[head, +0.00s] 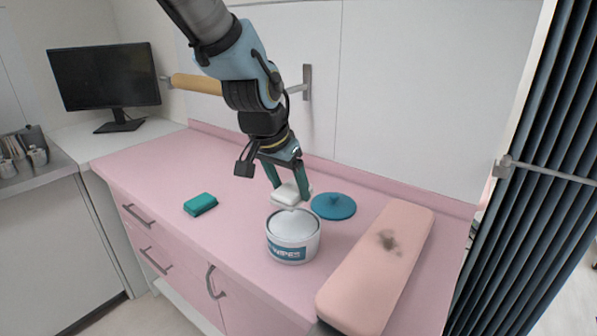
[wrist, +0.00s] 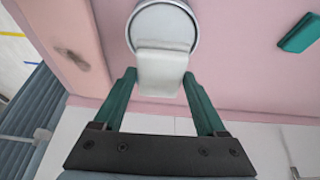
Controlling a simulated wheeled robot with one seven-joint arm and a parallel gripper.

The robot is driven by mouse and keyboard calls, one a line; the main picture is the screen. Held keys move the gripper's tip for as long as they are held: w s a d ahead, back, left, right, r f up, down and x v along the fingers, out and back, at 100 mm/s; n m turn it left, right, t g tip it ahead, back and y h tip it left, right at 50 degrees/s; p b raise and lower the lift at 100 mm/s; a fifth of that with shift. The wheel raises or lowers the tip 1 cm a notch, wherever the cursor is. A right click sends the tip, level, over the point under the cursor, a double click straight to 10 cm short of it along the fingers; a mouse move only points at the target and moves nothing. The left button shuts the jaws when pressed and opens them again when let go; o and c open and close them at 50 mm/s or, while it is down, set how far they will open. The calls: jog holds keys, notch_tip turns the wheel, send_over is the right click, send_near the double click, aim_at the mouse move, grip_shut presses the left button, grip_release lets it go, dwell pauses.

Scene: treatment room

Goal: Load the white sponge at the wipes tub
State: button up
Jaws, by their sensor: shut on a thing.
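My gripper (head: 288,185) is shut on the white sponge (head: 290,193), its green fingers on either side of it. The sponge also shows between the fingertips in the wrist view (wrist: 160,73). The wipes tub (head: 292,250) is a white round tub with a blue label, standing on the pink counter with its top open and white inside. The sponge is over the far part of the tub's opening in the head view; whether it touches the tub I cannot tell. The tub's rim (wrist: 192,22) shows behind the sponge in the wrist view.
A blue lid (head: 333,206) lies on the pink counter (head: 170,170) behind the tub to the right. A green sponge (head: 200,204) lies to the left. A pink pad with a dark smudge (head: 375,270) lies at the right. A monitor (head: 105,77) stands far left.

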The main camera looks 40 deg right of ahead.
aim_at(295, 222)
jog(key=shift+w+d+f, duration=0.15)
jog(key=shift+d, duration=0.1)
jog(key=shift+f+b, duration=2.3)
jog(key=shift+f, duration=0.5)
jog(key=shift+f+b, duration=0.4)
jog(key=shift+f, duration=0.15)
jog(key=shift+r, duration=0.1)
jog(key=shift+r+p, duration=2.8)
jog(key=shift+r, duration=0.7)
jog(key=shift+f, duration=0.1)
